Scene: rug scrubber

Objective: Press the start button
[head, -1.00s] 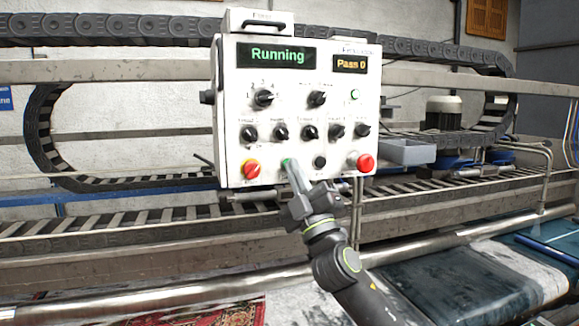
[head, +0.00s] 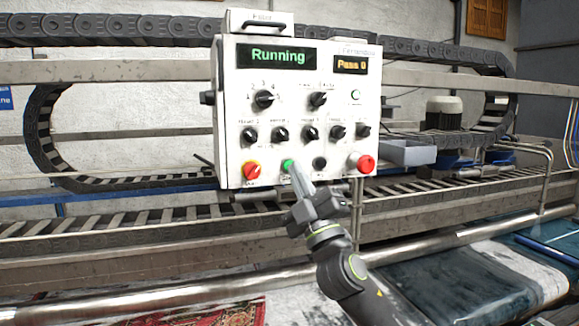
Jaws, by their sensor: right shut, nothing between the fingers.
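A white control panel (head: 230,130) stands in the middle of the head view. Its left display (head: 277,56) reads "Running" in green and its right display (head: 350,64) reads "Pass 0". The green start button (head: 287,164) is on the bottom row, between a red knob on a yellow plate (head: 252,170) and a black button (head: 320,163). My right gripper (head: 295,170) is shut and empty. My left gripper is not in view.
A large red button (head: 361,163) sits at the panel's lower right corner. Several black rotary knobs fill the rows above. A metal roller (head: 130,303) and rails run below and behind the panel. A grey bin (head: 407,152) is at its right. A red rug (head: 225,313) lies below.

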